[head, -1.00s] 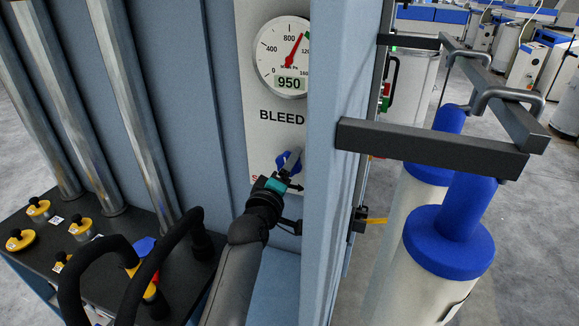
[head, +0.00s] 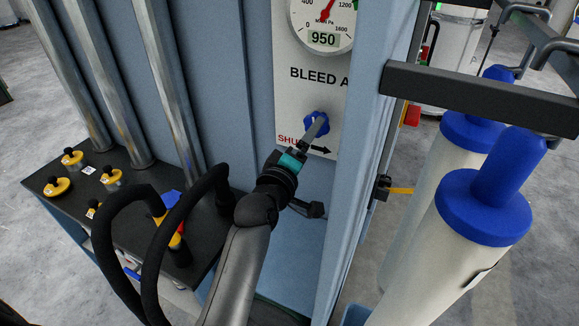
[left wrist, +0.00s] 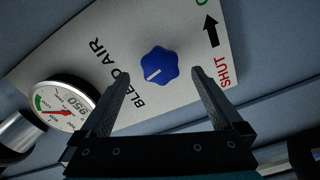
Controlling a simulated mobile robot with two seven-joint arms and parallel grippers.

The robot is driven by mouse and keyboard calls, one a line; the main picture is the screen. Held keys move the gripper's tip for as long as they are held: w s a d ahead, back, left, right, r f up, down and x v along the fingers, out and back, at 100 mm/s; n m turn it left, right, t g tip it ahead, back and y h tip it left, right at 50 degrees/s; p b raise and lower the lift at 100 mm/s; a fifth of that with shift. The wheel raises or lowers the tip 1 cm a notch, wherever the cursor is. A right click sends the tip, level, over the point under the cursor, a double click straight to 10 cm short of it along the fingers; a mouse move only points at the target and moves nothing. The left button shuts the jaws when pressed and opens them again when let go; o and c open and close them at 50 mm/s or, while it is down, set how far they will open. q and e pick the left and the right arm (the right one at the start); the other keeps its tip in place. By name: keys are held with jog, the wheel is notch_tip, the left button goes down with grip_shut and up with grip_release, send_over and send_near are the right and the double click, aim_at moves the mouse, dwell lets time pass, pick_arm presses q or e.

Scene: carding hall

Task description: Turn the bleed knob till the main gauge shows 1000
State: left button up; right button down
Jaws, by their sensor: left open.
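The blue bleed knob (head: 316,122) sits on a pale panel (head: 300,82) marked BLEED AIR and SHUT with an arrow. In the left wrist view the knob (left wrist: 159,66) shows a white pointer line. The main gauge (head: 323,24) is partly cut off at the top of the head view and its display reads 950. The gauge also shows in the left wrist view (left wrist: 64,108), with 950 and a red needle. My left gripper (head: 312,136) is at the knob; in the left wrist view its open fingers (left wrist: 160,85) stand either side of the knob, apart from it. My right gripper is not visible.
A dark shelf (head: 130,200) with several yellow knobs (head: 57,187) lies at left, below metal pipes (head: 110,80). At right, a dark bar (head: 480,98) juts out near white cylinders with blue tops (head: 485,200). A blue cabinet edge (head: 372,130) stands just right of the panel.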

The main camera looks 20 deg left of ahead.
pick_arm(q)
jog(key=s+b, duration=0.1)
jog(key=s, duration=0.8)
jog(key=shift+s+a, duration=0.15)
jog(key=shift+s, duration=0.1)
